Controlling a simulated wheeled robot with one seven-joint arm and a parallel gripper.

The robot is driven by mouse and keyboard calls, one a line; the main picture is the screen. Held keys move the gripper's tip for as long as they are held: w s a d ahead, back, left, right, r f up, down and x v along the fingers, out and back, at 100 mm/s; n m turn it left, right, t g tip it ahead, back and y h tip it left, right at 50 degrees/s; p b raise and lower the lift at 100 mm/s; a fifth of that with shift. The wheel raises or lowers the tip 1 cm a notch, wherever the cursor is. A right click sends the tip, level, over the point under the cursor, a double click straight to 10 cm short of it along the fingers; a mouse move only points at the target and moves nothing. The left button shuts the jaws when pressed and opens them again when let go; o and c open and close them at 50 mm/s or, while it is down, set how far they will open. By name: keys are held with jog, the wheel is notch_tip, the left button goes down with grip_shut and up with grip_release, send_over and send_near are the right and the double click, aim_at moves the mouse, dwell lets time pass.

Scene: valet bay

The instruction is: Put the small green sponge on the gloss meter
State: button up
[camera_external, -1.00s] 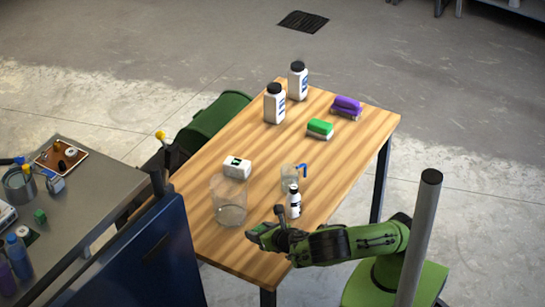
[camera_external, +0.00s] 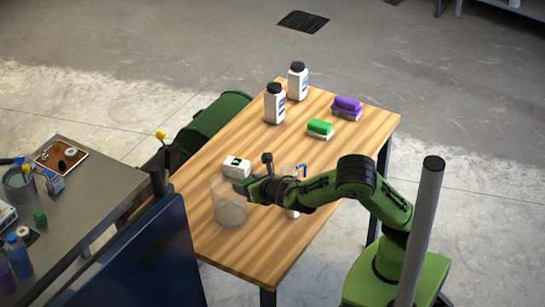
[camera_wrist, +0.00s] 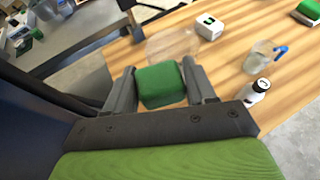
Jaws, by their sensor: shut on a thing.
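My gripper (camera_wrist: 162,92) is shut on the small green sponge (camera_wrist: 160,85), which sits between the two fingers in the wrist view. In the external view my gripper (camera_external: 247,188) is above the wooden table, beside the clear container, and I cannot make out the held sponge there. The gloss meter (camera_external: 237,166) is a white box with a dark and green display on top. It stands just behind my gripper in the external view and beyond the sponge in the wrist view (camera_wrist: 209,27). The sponge is apart from it.
The clear container (camera_external: 229,205) stands close to my gripper. A cup with a blue handle (camera_wrist: 260,55) and a small white bottle (camera_wrist: 254,92) stand right of it. A larger green sponge (camera_external: 320,128), a purple one (camera_external: 347,107) and two white bottles (camera_external: 275,105) are farther back.

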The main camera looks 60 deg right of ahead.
aim_at(245, 165)
jog(key=w+d+r+p, duration=0.5)
jog(key=w+d+p, duration=0.3)
jog(key=w, duration=0.5)
jog(key=w+d+f+n+y+p, duration=0.1)
jog(key=w+d+p, duration=0.3)
jog(key=d, duration=0.8)
jog(key=shift+w+f+n+t, duration=0.25)
jog(key=shift+w+n+t, duration=0.05)
jog(key=shift+w, duration=0.85)
jog(key=shift+n+y, duration=0.5)
jog(key=shift+y, duration=0.4)
jog(key=d+f+p, duration=0.1)
jog(key=d+f, duration=0.1)
jog(key=d+f+p, duration=0.1)
jog(key=d, duration=0.1)
jog(key=d+f+p, duration=0.2)
jog(key=d, duration=0.1)
jog(key=shift+s+d+f, duration=0.1)
jog(key=shift+s+f, duration=0.2)
jog(key=shift+s, duration=0.05)
notch_tip(245, 165, down, 15)
jog(key=b, duration=0.2)
jog(key=shift+w+r+b, duration=0.1)
jog(key=shift+r+b, duration=0.1)
jog(key=shift+b, duration=0.15)
jog(key=shift+f, duration=0.2)
jog(key=o, duration=1)
